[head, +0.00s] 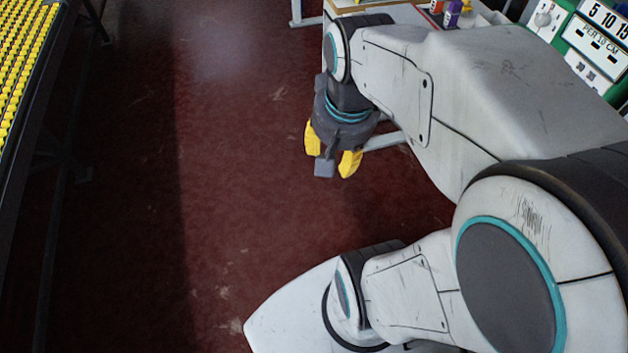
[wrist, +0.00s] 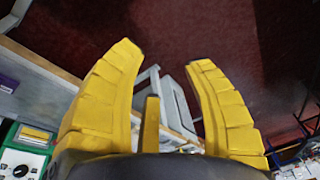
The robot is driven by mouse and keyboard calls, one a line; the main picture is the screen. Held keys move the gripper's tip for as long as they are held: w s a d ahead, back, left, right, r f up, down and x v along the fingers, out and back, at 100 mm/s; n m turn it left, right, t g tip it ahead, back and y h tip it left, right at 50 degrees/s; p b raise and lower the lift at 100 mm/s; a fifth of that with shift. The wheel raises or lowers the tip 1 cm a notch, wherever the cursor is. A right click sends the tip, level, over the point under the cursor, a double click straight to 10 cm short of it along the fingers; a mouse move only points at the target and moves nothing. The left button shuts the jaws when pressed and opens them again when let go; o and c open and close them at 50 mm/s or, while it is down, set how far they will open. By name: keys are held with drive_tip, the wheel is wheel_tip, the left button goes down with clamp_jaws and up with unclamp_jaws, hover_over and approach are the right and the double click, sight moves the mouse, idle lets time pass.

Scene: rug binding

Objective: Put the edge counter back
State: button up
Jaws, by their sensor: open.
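My gripper (head: 332,160) hangs over the dark red floor in the head view, its yellow fingers apart and nothing between them. The wrist view also shows my gripper (wrist: 164,60) open and empty, with floor and a grey metal frame beyond the fingers. I cannot pick out the edge counter for certain in either view. A green-framed white panel (head: 595,45) at the upper right of the head view carries numbers and "PER 10 CM". A green device with a dial (wrist: 22,158) shows at the lower left of the wrist view.
A pale worktable (head: 400,13) lies behind my arm and is partly hidden; a purple bottle (head: 453,14) stands on it. A dark-framed rack with rows of yellow pieces (head: 22,50) runs along the left. The floor (head: 130,200) between them is clear.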

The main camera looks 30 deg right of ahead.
drive_tip(key=s+a+f+n, duration=0.1)
drive_tip(key=s+a+n, duration=0.2)
drive_tip(key=a+n, duration=0.3)
drive_tip(key=shift+s+a+n+t+y, duration=0.2)
drive_tip(key=shift+n+t+y, duration=0.1)
drive_tip(key=shift+n+y, duration=0.15)
wheel_tip(320, 180, up, 7)
drive_tip(key=p, duration=0.6)
drive_tip(key=shift+f, duration=0.15)
